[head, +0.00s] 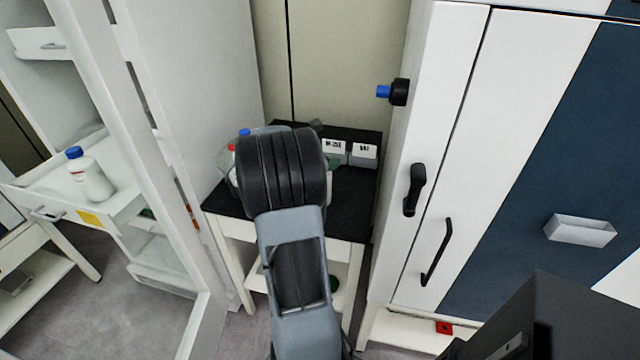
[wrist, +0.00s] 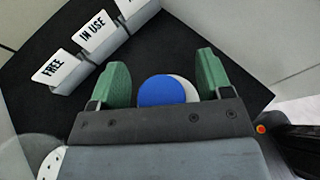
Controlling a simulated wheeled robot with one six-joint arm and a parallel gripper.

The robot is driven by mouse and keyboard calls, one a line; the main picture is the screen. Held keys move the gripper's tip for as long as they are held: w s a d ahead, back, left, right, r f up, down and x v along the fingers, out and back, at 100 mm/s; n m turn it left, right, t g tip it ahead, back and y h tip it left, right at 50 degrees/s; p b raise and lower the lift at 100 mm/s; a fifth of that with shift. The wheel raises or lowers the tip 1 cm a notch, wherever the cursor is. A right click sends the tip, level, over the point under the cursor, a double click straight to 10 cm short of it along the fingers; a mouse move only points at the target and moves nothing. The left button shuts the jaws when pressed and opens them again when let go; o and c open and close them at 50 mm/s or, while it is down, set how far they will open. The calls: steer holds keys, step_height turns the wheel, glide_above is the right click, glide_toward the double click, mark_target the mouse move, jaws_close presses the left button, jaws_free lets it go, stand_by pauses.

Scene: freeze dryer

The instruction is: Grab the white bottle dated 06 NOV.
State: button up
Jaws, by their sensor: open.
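My gripper (wrist: 161,62) is open in the wrist view, with its two green fingers spread. A blue-capped white bottle (wrist: 163,90) shows between the fingers from above, partly hidden by the gripper's dark crossbar. No contact with the fingers is visible. A blue cap (head: 244,132) and a red cap (head: 232,148) show left of the arm there. Another white bottle with a blue cap (head: 92,178) stands upright at the far left. No 06 NOV date is readable on any bottle.
The black-topped table (head: 352,205) stands between a white panel and a white cabinet (head: 440,120) with black handles. Signs reading FREE (wrist: 59,70) and IN USE (wrist: 97,32) stand on holders toward the table's back.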

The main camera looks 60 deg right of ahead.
steer(key=shift+c, duration=0.5)
jaws_close()
steer(key=shift+r, duration=0.1)
